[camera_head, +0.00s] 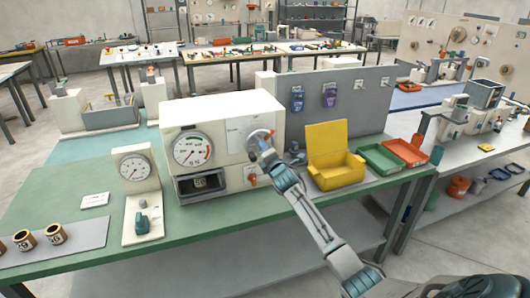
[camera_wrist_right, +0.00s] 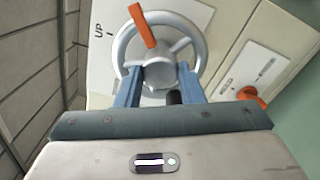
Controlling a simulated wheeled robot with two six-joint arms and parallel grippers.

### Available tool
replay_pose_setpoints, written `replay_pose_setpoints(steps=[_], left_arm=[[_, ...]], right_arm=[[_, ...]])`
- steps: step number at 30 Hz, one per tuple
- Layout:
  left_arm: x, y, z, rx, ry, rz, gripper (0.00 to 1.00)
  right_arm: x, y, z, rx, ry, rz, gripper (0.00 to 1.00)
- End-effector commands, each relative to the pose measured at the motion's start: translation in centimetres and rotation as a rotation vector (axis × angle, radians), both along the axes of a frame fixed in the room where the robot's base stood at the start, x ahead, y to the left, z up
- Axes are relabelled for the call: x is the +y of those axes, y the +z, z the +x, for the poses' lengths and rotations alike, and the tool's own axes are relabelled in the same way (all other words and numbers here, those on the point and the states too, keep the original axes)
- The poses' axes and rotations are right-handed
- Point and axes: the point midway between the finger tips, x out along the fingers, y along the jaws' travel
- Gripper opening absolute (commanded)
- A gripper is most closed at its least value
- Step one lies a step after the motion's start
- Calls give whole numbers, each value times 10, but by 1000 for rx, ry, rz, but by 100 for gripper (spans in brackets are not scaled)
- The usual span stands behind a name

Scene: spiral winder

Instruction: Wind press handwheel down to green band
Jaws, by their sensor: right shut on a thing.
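The cream press (camera_head: 225,115) stands on the green bench. My left gripper is not in view.
An orange lever (camera_head: 252,178) sits below the wheel. A yellow open box (camera_head: 335,172), a green tray (camera_head: 381,160) and a red tray (camera_head: 405,151) stand to the right. A smaller gauge stand (camera_head: 136,172) and several labelled cups (camera_head: 55,234) are to the left.

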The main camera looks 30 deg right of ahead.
Motion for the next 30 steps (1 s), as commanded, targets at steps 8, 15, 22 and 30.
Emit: replay_pose_setpoints(steps=[8,15,22,30], left_arm=[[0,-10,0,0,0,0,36],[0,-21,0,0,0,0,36],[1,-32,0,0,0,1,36],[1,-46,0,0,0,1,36]], right_arm=[[0,-2,0,-61,0,255,12],[0,-3,0,-114,0,477,12],[0,-4,0,-165,0,688,12],[0,-5,0,-224,0,938,12]])
